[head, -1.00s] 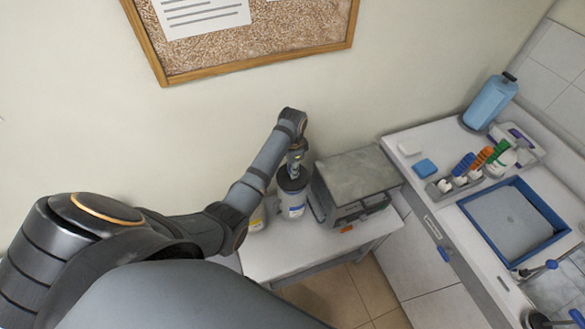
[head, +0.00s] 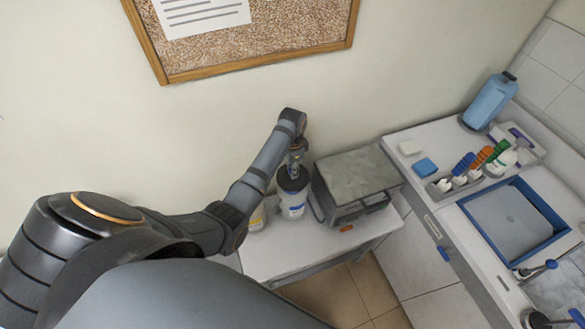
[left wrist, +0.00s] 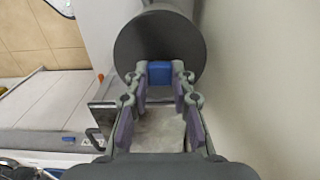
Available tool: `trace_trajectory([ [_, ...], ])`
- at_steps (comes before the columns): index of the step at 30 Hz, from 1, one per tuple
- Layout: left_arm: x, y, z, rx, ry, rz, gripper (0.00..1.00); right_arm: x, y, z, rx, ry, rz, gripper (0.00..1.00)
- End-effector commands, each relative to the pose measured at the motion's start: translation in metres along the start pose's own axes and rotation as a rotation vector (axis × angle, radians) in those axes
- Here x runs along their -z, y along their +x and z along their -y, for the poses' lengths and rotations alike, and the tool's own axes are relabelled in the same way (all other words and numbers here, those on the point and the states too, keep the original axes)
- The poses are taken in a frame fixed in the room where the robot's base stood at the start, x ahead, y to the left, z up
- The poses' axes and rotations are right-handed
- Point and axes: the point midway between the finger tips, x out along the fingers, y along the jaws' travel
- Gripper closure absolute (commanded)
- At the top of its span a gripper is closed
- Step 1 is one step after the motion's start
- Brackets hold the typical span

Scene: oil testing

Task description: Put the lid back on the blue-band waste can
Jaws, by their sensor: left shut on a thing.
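The waste can (head: 292,205) is a white can with a blue-marked label on the small white table, beside a grey box. A round dark lid (head: 293,183) covers its top. In the left wrist view the lid (left wrist: 160,35) is a dark disc with a blue knob (left wrist: 160,77). My left gripper (head: 296,163) is above the lid, and its fingers (left wrist: 160,70) are shut on the knob. I cannot tell whether the lid is fully seated or slightly above the rim. My right gripper is not in view.
A can with a yellow label (head: 257,217) stands just left, partly behind my arm. The grey metal box (head: 355,180) is close on the right. The wall (head: 220,120) is right behind. A bench (head: 430,205) with a blue-rimmed tray (head: 553,222) stands at the right.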

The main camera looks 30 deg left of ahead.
Motion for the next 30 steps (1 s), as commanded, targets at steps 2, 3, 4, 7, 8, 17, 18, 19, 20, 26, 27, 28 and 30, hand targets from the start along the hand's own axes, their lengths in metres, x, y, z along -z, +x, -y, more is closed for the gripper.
trace_trajectory([
  [2, 0.0, 0.0, -0.0001, 0.0, 0.0, 0.0, 1.0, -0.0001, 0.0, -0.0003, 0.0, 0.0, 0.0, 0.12],
  [3, 0.0001, 0.0, -0.0001, 0.0, 0.0, 0.0, 1.0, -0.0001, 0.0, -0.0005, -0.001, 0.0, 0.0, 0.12],
  [4, 0.0001, 0.0, -0.0001, 0.0, 0.0, 0.0, 1.0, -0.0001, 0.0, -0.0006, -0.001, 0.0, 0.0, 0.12],
  [7, 0.0001, -0.0001, 0.0, 0.0, 0.0, 0.0, 0.69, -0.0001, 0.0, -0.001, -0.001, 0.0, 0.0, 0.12],
  [8, 0.0, -0.0001, 0.0, 0.0, 0.0, 0.0, 0.65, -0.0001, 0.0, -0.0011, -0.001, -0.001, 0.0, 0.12],
  [17, 0.0, 0.0, 0.0, 0.0, 0.0, 0.0, 0.5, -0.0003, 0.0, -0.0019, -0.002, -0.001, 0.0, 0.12],
  [18, -0.0001, 0.0001, 0.0, 0.0, 0.0, 0.0, 0.49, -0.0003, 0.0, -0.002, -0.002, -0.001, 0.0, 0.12],
  [19, -0.0001, 0.0001, 0.0, 0.0, 0.0, 0.0, 0.45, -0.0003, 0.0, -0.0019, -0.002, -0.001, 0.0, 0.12],
  [20, -0.0001, 0.0001, 0.0, 0.0, 0.0, 0.0, 0.41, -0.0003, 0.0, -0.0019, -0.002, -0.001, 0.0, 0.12],
  [26, 0.0, 0.0, 0.0, 0.0, 0.0, 0.0, 0.28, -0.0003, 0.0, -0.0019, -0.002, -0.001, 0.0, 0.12],
  [27, 0.0, 0.0, 0.0, 0.0, 0.0, 0.0, 0.28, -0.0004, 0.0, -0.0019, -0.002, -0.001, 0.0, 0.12],
  [28, 0.0, 0.0, 0.0, 0.0, 0.0, 0.0, 0.28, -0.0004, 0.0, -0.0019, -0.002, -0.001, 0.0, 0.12],
  [30, 0.0, 0.0, 0.0, 0.0, 0.0, 0.0, 0.28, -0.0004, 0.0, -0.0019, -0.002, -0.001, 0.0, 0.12],
])
